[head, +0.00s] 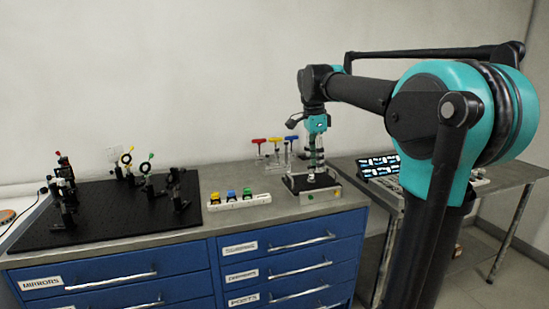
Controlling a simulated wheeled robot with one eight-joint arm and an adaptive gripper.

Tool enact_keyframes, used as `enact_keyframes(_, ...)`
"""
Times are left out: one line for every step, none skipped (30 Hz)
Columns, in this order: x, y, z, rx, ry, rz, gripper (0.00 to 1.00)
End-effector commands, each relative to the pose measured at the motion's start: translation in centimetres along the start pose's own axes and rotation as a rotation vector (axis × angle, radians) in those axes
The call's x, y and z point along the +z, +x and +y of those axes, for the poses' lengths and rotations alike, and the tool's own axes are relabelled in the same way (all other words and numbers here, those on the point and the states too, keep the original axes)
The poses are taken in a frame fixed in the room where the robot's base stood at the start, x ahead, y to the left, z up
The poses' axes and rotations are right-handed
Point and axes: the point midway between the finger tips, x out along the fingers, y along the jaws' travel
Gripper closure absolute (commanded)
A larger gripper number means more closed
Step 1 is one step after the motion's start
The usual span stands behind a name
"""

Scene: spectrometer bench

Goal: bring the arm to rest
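My arm reaches in from the right over the bench top. My gripper (316,160) points down at the end of the arm, over a small box-like device (323,196) with a dark top and a light front. The gripper is small and dark here. I cannot tell whether its fingers are open or shut, whether they hold anything, or whether they touch the device.
A black optical breadboard (110,226) with several mounts lies at the left. A white strip (237,203) with coloured blocks lies in the middle. Red, yellow and blue T-handled tools (274,150) stand behind the gripper. Blue labelled drawers (290,240) are below. A grey side table (507,174) is right.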

Motion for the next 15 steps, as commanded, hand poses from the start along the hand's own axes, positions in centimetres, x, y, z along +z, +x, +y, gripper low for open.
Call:
enact_keyframes(-0.1, 0.5, 0.3, -0.004, -0.019, -0.002, 0.61)
enact_keyframes(-0.1, 0.9, 0.5, -0.008, -0.035, -0.003, 0.61)
enact_keyframes(-0.1, 1.5, 0.7, -0.013, -0.057, -0.005, 0.61)
enact_keyframes(-0.2, 1.9, 0.8, -0.018, -0.073, -0.006, 0.61)
enact_keyframes(-0.2, 2.4, 1.0, -0.023, -0.093, -0.007, 0.61)
enact_keyframes(-0.2, 3.0, 1.2, -0.03, -0.119, -0.008, 0.61)
enact_keyframes(-0.3, 3.5, 1.5, -0.036, -0.144, -0.009, 0.61)
enact_keyframes(-0.3, 4.1, 1.7, -0.041, -0.167, -0.01, 0.61)
enact_keyframes(-0.3, 5.0, 2.1, -0.05, -0.202, -0.011, 0.61)
enact_keyframes(-0.3, 5.6, 2.4, -0.058, -0.23, -0.011, 0.61)
enact_keyframes(-0.4, 6.3, 2.7, -0.065, -0.258, -0.011, 0.61)
enact_keyframes(-0.4, 7.3, 3.2, -0.076, -0.298, -0.011, 0.61)
enact_keyframes(-0.4, 8.1, 3.7, -0.085, -0.331, -0.011, 0.61)
enact_keyframes(-0.5, 9.0, 4.1, -0.095, -0.366, -0.01, 0.61)
enact_keyframes(-0.5, 10.2, 4.8, -0.108, -0.417, -0.009, 0.61)
